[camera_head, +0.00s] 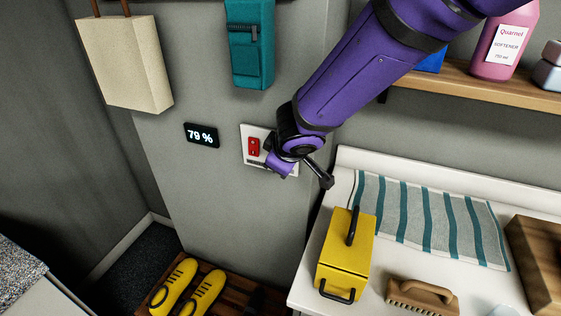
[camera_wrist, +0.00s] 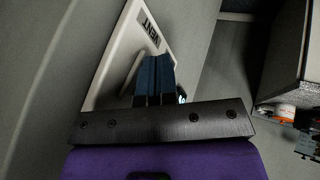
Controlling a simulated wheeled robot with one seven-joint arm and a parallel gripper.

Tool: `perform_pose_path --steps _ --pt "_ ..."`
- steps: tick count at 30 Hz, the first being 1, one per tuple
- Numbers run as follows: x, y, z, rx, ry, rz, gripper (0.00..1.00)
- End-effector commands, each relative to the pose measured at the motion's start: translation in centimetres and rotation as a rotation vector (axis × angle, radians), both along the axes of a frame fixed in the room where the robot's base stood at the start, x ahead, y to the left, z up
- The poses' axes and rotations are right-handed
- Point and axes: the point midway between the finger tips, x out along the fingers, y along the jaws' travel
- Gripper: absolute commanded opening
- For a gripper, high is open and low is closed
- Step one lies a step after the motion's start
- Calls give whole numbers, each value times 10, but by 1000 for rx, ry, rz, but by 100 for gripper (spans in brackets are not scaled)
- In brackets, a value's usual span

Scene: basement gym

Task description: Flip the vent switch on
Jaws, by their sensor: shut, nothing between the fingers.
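A white switch plate (camera_head: 246,131) is on the grey wall, with a red switch (camera_head: 253,147) on its left part. My purple arm covers the plate's right part in the head view. In the wrist view the plate (camera_wrist: 105,92) stands tilted and bears the label VENT (camera_wrist: 149,34). A pale raised part (camera_wrist: 131,78) stands out from it beside my fingers; how the switch is set I cannot tell. My gripper (camera_wrist: 154,62) is shut and empty, its dark blue fingers close in front of the plate. Whether they touch it I cannot tell. The fingertips are hidden in the head view.
A display reading 79 % (camera_head: 202,136) is left of the plate. A teal holder (camera_head: 250,60) and a beige bag (camera_head: 125,62) hang above. A counter holds a yellow box (camera_head: 343,250), a striped towel (camera_head: 425,222) and a brush (camera_head: 420,296). A shelf (camera_head: 480,85) is at upper right.

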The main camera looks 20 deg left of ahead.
Motion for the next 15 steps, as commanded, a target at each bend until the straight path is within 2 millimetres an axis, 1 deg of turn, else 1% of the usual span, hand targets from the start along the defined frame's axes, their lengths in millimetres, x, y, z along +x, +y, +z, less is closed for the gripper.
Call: perform_pose_path --steps 6,15 --pt "6 0 -3 0 1 1 0" --pt "5 0 -1 0 0 -1 0"
